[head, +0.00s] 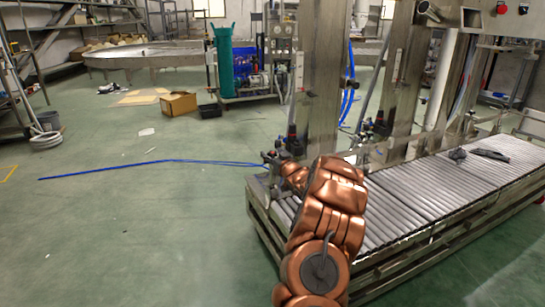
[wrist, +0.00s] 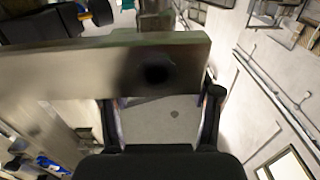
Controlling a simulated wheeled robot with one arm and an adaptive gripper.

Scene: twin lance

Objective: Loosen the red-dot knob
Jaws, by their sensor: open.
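I cannot make out a knob with a red dot for certain in either view. In the head view, small dark fittings (head: 293,139) sit on the steel post at the near-left end of the roller conveyor. My copper arm reaches that end and hides part of it. In the wrist view, my gripper (wrist: 160,94) is open, with its two dark fingers apart and nothing held between them. A flat metal bar (wrist: 60,70) with a dark round spot (wrist: 155,72) crosses the view just beyond the fingertips. I cannot tell whether they touch it.
The roller conveyor (head: 420,195) runs to the right, with dark items (head: 490,154) on it. Steel posts (head: 321,80) rise beside it. A blue hose (head: 150,163) lies on the green floor to the left. The left floor is mostly clear.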

